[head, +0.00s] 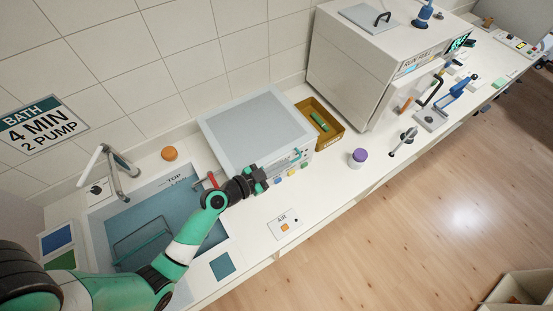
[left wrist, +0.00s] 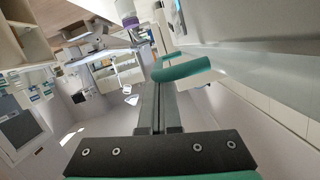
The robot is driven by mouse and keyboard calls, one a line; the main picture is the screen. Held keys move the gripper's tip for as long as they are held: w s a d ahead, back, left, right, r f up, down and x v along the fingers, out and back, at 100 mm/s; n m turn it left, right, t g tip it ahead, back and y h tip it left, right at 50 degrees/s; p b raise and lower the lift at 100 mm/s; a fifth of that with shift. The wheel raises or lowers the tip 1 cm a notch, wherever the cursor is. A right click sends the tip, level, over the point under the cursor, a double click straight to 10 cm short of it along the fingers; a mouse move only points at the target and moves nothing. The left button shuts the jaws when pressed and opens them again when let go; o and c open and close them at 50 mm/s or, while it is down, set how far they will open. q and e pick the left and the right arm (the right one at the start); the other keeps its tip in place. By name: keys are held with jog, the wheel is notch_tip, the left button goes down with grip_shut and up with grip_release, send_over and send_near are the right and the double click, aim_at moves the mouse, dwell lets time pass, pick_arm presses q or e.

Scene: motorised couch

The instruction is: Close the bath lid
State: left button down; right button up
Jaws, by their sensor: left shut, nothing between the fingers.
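The bath (head: 300,155) is a pale box on the counter with small buttons on its front. Its lid (head: 245,128) is a wide light-grey panel that seems to lie over the box top; I cannot tell whether a gap remains under it. My left gripper (head: 262,181) is shut and empty, close to the bath's front left corner; contact is unclear. In the left wrist view its closed fingers (left wrist: 170,85) point beside a large grey surface (left wrist: 245,55), likely the bath. My right gripper is not in view.
A sink basin (head: 125,220) with a tap (head: 108,165) lies left of the bath. A yellow tray (head: 322,122) and a purple-capped jar (head: 358,157) stand to its right, with a large white machine (head: 360,65) beyond. An AIR plate (head: 285,225) lies in front. The counter between is mostly clear.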

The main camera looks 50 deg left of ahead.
pick_arm(q)
notch_tip(320, 180, up, 5)
jog(key=p, duration=0.4)
jog(key=f+b+v, duration=0.1)
jog(key=b+v, duration=0.2)
jog(key=v, duration=0.7)
jog(key=shift+d, duration=0.3)
